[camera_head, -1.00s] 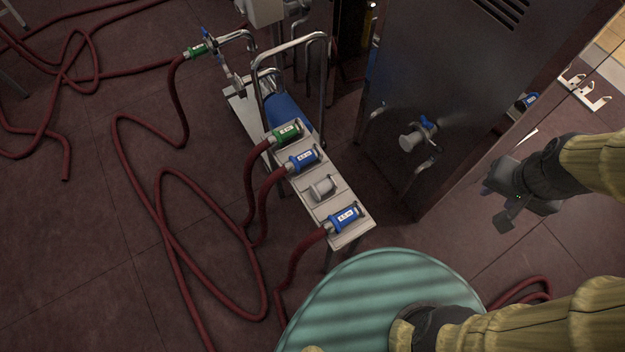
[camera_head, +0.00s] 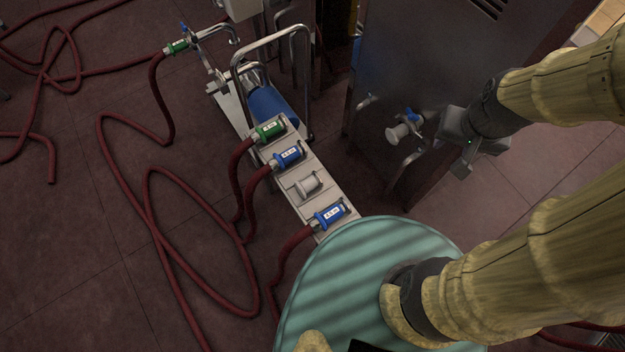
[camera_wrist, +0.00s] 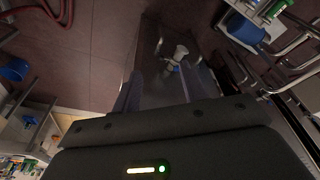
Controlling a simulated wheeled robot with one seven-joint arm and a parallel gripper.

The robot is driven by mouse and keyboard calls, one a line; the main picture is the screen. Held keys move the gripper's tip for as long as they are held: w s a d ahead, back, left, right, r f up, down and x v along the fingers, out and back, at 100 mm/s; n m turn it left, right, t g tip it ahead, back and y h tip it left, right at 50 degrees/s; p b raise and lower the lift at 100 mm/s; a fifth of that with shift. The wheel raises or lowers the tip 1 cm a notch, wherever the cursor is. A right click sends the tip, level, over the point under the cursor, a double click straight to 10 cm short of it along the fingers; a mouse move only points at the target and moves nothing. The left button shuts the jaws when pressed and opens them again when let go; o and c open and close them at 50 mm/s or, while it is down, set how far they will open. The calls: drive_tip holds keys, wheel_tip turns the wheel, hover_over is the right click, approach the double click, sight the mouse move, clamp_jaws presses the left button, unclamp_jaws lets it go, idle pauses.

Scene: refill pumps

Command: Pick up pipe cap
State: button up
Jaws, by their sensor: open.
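A pale grey cap (camera_head: 398,133) sits on the end of a pipe with a blue-handled valve (camera_head: 412,115), on the side of a dark steel cabinet (camera_head: 425,70). In the wrist view the cap (camera_wrist: 181,51) shows ahead, near the top middle. My gripper (camera_head: 464,168) is open and empty, to the right of the cap and apart from it. A similar pale round fitting (camera_head: 308,186) sits on the pump rack between two blue couplings. Which of the two is the task's pipe cap I cannot tell for certain.
The pump rack (camera_head: 325,172) holds green and blue couplings with red hoses (camera_head: 205,195). A bent metal handle (camera_head: 308,80) rises at its far end. Below the valve, a second bent pipe (camera_head: 408,168) stands out from the cabinet.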

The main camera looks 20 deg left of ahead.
drive_tip(key=o, duration=0.3)
drive_tip(key=shift+w+a+f, duration=0.1)
drive_tip(key=shift+a+f, duration=0.1)
drive_tip(key=shift+a, duration=0.05)
drive_tip(key=o, duration=0.8)
drive_tip(key=shift+n, duration=0.7)
drive_tip(key=a, duration=0.1)
drive_tip(key=w+a+f+b, duration=0.1)
drive_tip(key=a+f, duration=0.1)
drive_tip(key=shift+w+f+b, duration=0.25)
drive_tip(key=shift+b, duration=0.05)
drive_tip(key=shift+c, duration=0.2)
drive_tip(key=n+g+b, duration=0.2)
drive_tip(key=n+b, duration=0.6)
drive_tip(key=n, duration=0.1)
hover_over(309, 181)
wheel_tip(309, 181, down, 23)
wheel_tip(309, 181, down, 12)
drive_tip(key=shift+r, duration=0.1)
drive_tip(key=shift+f, duration=0.25)
drive_tip(key=shift+f, duration=0.1)
